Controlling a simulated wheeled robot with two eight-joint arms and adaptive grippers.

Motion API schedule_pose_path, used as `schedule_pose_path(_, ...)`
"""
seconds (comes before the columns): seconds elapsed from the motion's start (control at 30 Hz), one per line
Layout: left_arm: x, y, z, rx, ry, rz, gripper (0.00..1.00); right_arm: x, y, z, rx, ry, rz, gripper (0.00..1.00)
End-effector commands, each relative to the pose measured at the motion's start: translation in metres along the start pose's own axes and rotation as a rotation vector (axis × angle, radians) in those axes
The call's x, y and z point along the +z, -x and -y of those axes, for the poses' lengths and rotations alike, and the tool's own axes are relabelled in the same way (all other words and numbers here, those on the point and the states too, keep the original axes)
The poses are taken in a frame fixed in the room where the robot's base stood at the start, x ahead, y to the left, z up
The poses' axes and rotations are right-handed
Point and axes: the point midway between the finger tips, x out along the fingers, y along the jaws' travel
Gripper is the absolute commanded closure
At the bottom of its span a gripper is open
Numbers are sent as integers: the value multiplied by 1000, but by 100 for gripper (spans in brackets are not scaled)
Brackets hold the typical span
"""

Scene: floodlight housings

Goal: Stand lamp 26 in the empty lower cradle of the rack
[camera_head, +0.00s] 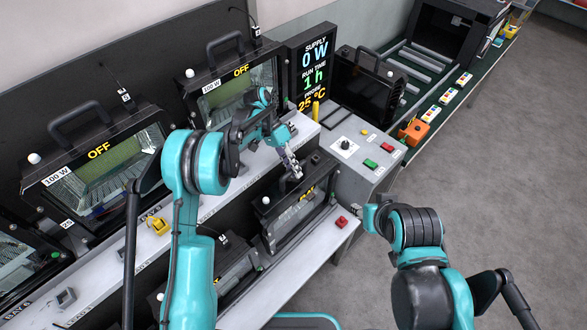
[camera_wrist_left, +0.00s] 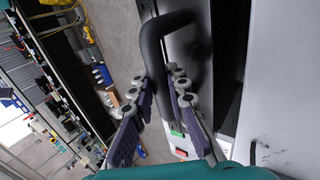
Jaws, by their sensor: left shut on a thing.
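My left gripper (camera_head: 290,164) is shut on the dark carrying handle of a black floodlight (camera_head: 296,214) at the right end of the rack's lower row. In the left wrist view the handle (camera_wrist_left: 152,55) runs between the two fingers of my left gripper (camera_wrist_left: 160,88). The floodlight has a pale glass front and a white knob, with yellow lettering on its top partly hidden. I cannot read its number, nor tell whether it rests in the cradle or hangs just above it. My right arm shows at the right, but its gripper is not visible.
Another floodlight (camera_head: 228,268) stands to the left in the lower row. Two upper lamps (camera_head: 98,165) (camera_head: 235,90) read OFF. A control box (camera_head: 362,150) and a red button (camera_head: 342,222) lie to the right. The floor at right is clear.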

Motion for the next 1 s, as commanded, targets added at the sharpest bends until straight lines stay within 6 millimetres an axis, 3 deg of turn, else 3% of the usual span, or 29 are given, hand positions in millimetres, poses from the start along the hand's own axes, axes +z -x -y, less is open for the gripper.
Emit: schedule_pose_path(1.0, 0, -12, 7, 4, -1, 0, 100, 8, -11, 0, 0, 0, 0, 60)
